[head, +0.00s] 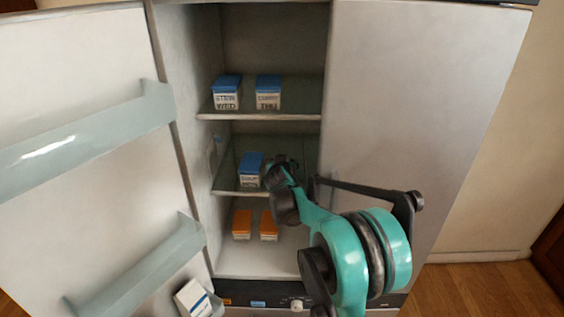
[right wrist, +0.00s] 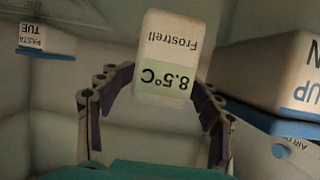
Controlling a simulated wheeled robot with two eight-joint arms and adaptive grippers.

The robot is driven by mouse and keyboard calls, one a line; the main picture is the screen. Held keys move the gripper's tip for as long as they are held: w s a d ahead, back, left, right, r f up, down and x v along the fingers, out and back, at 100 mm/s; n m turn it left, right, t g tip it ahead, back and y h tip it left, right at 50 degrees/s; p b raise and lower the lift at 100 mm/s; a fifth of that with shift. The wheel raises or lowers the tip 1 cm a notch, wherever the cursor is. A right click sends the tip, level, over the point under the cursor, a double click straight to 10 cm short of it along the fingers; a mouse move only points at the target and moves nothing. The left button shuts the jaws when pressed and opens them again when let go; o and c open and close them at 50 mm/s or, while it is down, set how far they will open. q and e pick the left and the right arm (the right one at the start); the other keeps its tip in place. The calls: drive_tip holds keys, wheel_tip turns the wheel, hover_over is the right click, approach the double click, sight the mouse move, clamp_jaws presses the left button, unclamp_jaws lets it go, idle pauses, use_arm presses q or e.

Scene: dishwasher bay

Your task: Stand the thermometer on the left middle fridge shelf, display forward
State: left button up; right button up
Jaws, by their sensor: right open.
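The thermometer (right wrist: 165,65) is a small white block with "Frostrell" and a green 8.5°C display facing the right wrist camera. Its lettering is upside down in that view, as are the box labels. My right gripper (right wrist: 163,80) is open, with a fingertip on either side of the thermometer; contact cannot be told. In the head view my right gripper (head: 281,182) is at the middle shelf (head: 232,192), just right of the blue-lidded soup box (head: 250,168). It hides the thermometer there. My left gripper is not in view.
The soup box also shows close on the right in the wrist view (right wrist: 265,75), and a pasta box (right wrist: 45,38) on the left. Blue-lidded boxes (head: 227,92) stand on the upper shelf, orange-lidded ones (head: 242,224) below. The open door (head: 95,60) is at left.

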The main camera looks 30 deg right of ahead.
drive_tip(key=s+a+r+n+g+y+p, duration=0.1)
drive_tip(key=s+a+y, duration=0.1)
drive_tip(key=s+a, duration=0.7)
drive_tip(key=s+a+r+n+g+y+p, duration=0.1)
drive_tip(key=s+a, duration=0.5)
drive_tip(key=s, duration=0.7)
drive_tip(key=s+a+f+n+y, duration=0.1)
drive_tip(key=s+a+f, duration=0.1)
drive_tip(key=s, duration=0.3)
drive_tip(key=s+a+f+n+g+y, duration=0.1)
drive_tip(key=s+a+f+n, duration=0.1)
drive_tip(key=s+a, duration=0.3)
drive_tip(key=s+a+f+n+g+y, duration=0.1)
drive_tip(key=s+a+f+y, duration=0.1)
drive_tip(key=s+a+f, duration=0.1)
drive_tip(key=s+a, duration=0.1)
drive_tip(key=s, duration=0.1)
drive_tip(key=shift+s+f, duration=0.3)
drive_tip(key=shift+s, duration=0.05)
wheel_tip(320, 180, down, 4)
drive_tip(key=b, duration=0.4)
drive_tip(key=shift+r, duration=0.1)
